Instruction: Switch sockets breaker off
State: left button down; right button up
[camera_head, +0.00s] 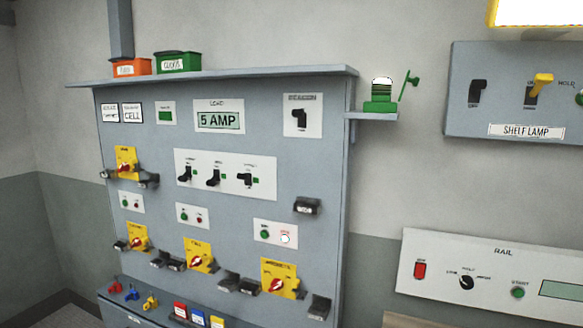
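A white plate (225,174) with a row of three black breaker switches sits in the middle of the grey upright panel (330,150). The right lever looks more level than the other two. The labels above them are too small to read, so I cannot tell which one is the sockets breaker. Neither of my grippers is in view.
A "5 AMP" display (219,120) and a black switch (299,118) sit above. Yellow-backed red rotary switches (200,256) and dark protruding blocks (306,206) are lower. Shelf lamp (515,90) and rail (490,275) boxes are right.

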aim_at(242, 176)
jog(key=z, duration=0.05)
jog(key=i, duration=1)
jog(key=u, duration=0.05)
